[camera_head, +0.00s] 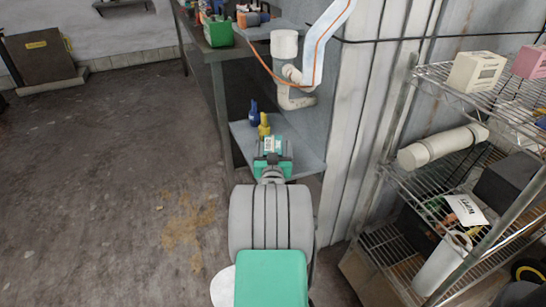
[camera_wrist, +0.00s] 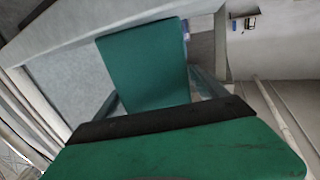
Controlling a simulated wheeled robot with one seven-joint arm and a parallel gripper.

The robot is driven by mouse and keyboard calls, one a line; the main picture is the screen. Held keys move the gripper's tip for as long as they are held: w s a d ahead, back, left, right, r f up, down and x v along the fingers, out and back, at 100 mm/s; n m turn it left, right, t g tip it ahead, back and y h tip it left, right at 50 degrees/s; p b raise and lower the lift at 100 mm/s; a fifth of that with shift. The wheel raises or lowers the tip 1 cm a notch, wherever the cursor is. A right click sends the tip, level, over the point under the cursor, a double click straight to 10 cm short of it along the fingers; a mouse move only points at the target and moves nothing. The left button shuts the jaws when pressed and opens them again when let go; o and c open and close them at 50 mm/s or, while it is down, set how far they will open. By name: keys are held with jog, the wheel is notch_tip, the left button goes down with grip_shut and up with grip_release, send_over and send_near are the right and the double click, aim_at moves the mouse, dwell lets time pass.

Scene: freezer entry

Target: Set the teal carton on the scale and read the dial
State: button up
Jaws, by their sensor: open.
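My gripper (camera_head: 272,158) is over the grey lower shelf of the bench in the head view, with its jaws open. A teal block with a pale label, seemingly the teal carton (camera_head: 271,144), shows at the fingertips. In the wrist view a plain teal face, likely the same carton (camera_wrist: 145,65), stands beyond my gripper's dark bar, with grey pieces on either side. I cannot tell whether the fingers touch it. I cannot make out a scale or a dial in either view.
A blue bottle (camera_head: 254,113) and a yellow bottle (camera_head: 264,125) stand on the lower shelf just beyond my gripper. A green box (camera_head: 218,32) sits on the bench top. White pipes (camera_head: 285,65) hang to the right. A wire rack (camera_head: 400,185) stands right; open floor lies left.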

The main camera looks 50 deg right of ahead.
grip_shut()
dwell(0.8)
jog(key=shift+r, duration=0.2)
